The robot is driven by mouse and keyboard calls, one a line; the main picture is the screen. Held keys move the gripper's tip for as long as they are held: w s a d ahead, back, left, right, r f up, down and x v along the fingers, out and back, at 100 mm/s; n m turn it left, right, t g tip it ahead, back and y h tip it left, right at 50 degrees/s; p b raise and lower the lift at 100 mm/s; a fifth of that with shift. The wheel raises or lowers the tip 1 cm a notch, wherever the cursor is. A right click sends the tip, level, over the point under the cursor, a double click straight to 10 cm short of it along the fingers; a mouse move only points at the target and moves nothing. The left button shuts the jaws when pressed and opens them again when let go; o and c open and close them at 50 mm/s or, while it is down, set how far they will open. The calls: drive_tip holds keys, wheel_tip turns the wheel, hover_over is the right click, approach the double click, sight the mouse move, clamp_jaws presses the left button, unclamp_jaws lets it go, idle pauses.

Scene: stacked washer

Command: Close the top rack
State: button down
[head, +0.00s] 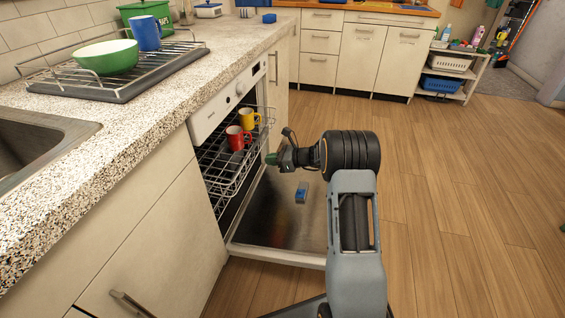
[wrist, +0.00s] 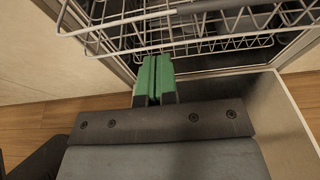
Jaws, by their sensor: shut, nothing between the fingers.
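The top rack (head: 228,172) is a grey wire rack that sticks out of the dishwasher over its lowered door. A red mug (head: 238,138) and a yellow mug (head: 250,118) stand in it. My gripper (head: 272,159) is beside the rack's front edge, with its green fingers pointing at it. In the wrist view the green fingers (wrist: 154,78) are together and empty, at the rack's front wires (wrist: 165,12). I cannot tell whether they touch the wires.
The dishwasher door (head: 285,215) lies open and low below my arm, with a small blue item (head: 301,192) on it. The counter (head: 150,115) runs along the left, with a drying rack (head: 120,85) holding a green bowl and a blue mug. Wooden floor (head: 450,200) is clear to the right.

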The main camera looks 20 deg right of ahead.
sight(249, 158)
drive_tip(key=b+x, duration=0.1)
drive_tip(key=x, duration=0.3)
drive_tip(key=shift+a+r, duration=0.1)
drive_tip(key=shift+w+a+r+b, duration=0.1)
drive_tip(key=shift+w+a+b, duration=0.3)
drive_tip(key=shift+w+a, duration=0.25)
drive_tip(key=shift+a, duration=0.2)
drive_tip(key=w+a, duration=0.2)
drive_tip(key=a, duration=0.1)
drive_tip(key=w+a+p, duration=0.1)
drive_tip(key=w+a, duration=0.2)
drive_tip(key=a, duration=0.1)
drive_tip(key=w+a, duration=0.2)
drive_tip(key=a, duration=0.2)
drive_tip(key=shift+w+a+p, duration=0.25)
drive_tip(key=shift+w+p, duration=0.05)
drive_tip(key=shift+p, duration=0.1)
drive_tip(key=shift+w+a+r, duration=0.1)
drive_tip(key=shift+a+r, duration=0.1)
drive_tip(key=shift+a+r, duration=0.1)
